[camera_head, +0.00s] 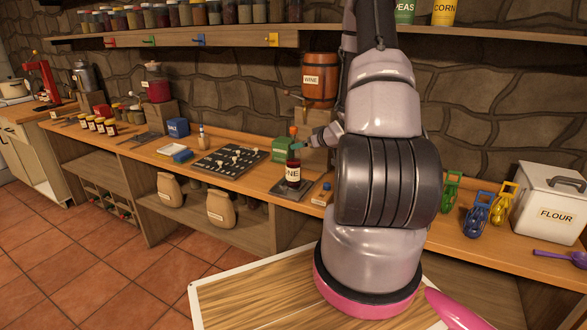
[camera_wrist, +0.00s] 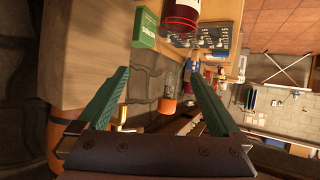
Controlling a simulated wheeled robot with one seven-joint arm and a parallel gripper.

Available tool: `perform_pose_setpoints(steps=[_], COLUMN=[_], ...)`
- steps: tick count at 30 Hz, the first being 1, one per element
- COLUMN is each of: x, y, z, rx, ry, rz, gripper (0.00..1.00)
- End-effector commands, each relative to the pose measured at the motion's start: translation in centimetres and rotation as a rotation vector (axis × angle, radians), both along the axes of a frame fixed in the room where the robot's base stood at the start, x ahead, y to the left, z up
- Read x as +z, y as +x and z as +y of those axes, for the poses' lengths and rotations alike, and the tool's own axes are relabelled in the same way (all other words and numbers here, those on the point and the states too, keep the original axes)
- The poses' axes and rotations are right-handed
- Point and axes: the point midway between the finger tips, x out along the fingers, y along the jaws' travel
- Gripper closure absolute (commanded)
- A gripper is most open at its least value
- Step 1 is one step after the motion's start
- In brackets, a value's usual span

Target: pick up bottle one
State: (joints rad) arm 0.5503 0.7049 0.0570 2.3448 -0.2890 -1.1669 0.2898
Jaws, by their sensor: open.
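A clear bottle (camera_head: 293,170) with dark red contents, an orange top and a white label ending in "NE" stands upright on a small dark tray (camera_head: 283,193) on the counter. I take it for bottle one; the start of its label is hard to read. My gripper (camera_head: 303,144) is beside the bottle's upper part in the head view. In the wrist view my gripper (camera_wrist: 157,100) has its two green fingers spread wide. The orange top (camera_wrist: 167,106) appears between them, and the bottle's dark body (camera_wrist: 181,12) is at the upper edge. Contact cannot be seen.
A green box (camera_head: 283,149) stands behind the bottle, and a wine keg (camera_head: 320,80) stands at the wall. A dark pegged board (camera_head: 230,160) lies to the left. A small wooden block (camera_head: 322,194) lies right of the bottle. My arm hides the counter farther right.

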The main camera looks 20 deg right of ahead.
Motion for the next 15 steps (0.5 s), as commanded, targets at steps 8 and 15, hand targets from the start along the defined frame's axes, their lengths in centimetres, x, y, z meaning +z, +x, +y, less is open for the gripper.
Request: perform_pose_setpoints(steps=[8, 15], x=[-4.3, -5.5], y=[-1.3, 1.2], z=[0.6, 1.3], rx=[0.063, 0.074], ry=[0.057, 0.060], rz=[-0.068, -0.081], gripper=[0.00, 0.00])
